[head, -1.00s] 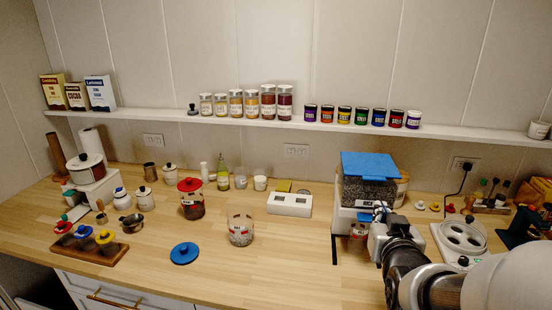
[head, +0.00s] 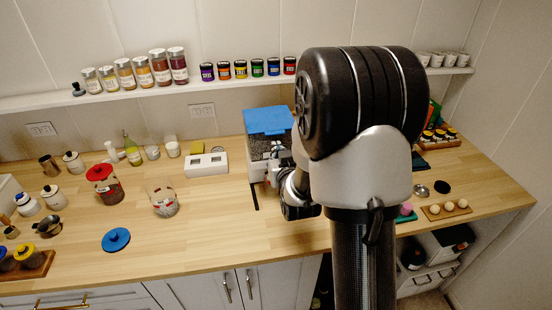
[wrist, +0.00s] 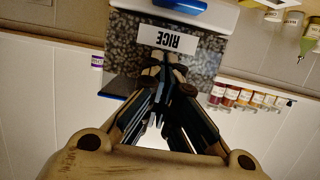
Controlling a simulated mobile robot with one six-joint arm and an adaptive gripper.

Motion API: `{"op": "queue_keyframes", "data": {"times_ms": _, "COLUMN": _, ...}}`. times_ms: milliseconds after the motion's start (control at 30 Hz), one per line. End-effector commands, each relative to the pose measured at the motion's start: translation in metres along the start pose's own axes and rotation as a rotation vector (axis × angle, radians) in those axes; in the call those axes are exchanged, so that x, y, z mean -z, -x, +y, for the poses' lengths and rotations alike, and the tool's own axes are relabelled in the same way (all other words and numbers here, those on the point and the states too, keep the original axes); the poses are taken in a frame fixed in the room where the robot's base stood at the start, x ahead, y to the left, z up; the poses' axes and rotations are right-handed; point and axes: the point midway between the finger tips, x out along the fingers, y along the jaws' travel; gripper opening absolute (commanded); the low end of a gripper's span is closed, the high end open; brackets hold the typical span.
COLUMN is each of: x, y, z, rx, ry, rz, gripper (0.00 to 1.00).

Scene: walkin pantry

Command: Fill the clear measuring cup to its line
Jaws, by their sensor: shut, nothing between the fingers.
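A clear cup (head: 163,198) with reddish marks and pale contents stands on the counter, left of the dispenser; its fill line is too small to read. The rice dispenser (head: 258,147) is a clear bin of dark-speckled grain with a blue lid (head: 268,121). In the wrist view its RICE label (wrist: 168,40) appears upside down, with a blue bar (wrist: 181,5) on a white part at the top edge. My gripper (wrist: 168,72) is shut and empty, close in front of the bin beside the label; contact cannot be told. My arm hides the dispenser's lower right.
A red-lidded jar (head: 103,186) stands left of the cup, and a loose blue lid (head: 116,240) lies nearer the front. The counter's front middle is clear. Shelf jars (head: 177,66) line the wall.

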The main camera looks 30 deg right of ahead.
Motion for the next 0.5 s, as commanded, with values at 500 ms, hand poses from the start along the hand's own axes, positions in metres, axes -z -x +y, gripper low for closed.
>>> {"op": "queue_keyframes", "data": {"times_ms": 500, "x": -0.039, "y": -0.01, "z": 0.0, "rx": 0.0, "ry": 0.0, "rz": 0.0, "gripper": 0.0}}
